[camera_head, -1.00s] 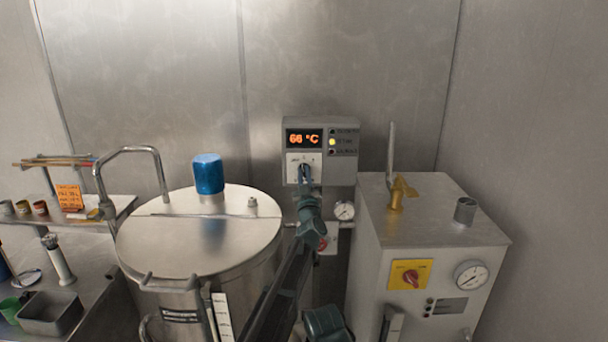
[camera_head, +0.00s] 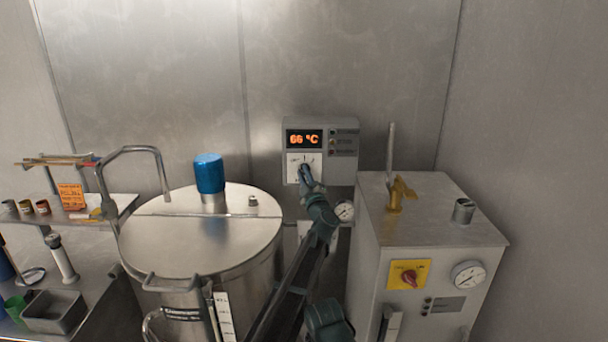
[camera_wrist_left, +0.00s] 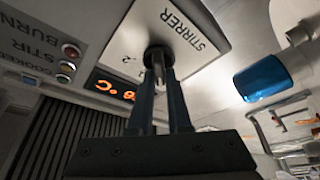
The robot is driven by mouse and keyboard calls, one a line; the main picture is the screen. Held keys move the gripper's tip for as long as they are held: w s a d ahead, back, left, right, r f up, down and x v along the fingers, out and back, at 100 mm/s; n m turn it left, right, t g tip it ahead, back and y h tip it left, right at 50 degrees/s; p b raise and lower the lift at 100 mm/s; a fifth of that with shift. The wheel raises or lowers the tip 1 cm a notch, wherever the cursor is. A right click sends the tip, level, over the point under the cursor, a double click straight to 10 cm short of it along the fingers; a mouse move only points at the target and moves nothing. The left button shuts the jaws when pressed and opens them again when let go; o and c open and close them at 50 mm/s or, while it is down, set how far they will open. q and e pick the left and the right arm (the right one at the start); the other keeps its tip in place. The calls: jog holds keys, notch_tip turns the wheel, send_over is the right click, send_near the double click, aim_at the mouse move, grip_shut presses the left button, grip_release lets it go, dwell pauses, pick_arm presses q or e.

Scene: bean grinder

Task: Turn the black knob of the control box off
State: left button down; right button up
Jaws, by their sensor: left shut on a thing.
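The control box (camera_head: 345,165) is a grey box on the back wall with an orange display of about 66 °C. The black knob (camera_head: 305,168) sits on its white plate below the display. In the left wrist view the knob (camera_wrist_left: 157,54) stands at the middle of the plate marked STIRRER, partly hidden by my fingers. My left gripper (camera_head: 307,178) reaches up to it from below. In the left wrist view the left gripper (camera_wrist_left: 161,78) is shut on the knob, one finger on each side. My right gripper is not in view.
A steel tank (camera_head: 190,245) with a blue cap (camera_head: 209,174) stands left of my arm. A grey cabinet (camera_head: 430,240) with a yellow-plated red switch (camera_head: 408,274) stands to the right. A gauge (camera_head: 344,210) hangs just below the box.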

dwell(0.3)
pick_arm(q)
jog(key=c, duration=0.9)
grip_release()
jog(key=shift+o, duration=0.2)
jog(key=shift+a, duration=0.1)
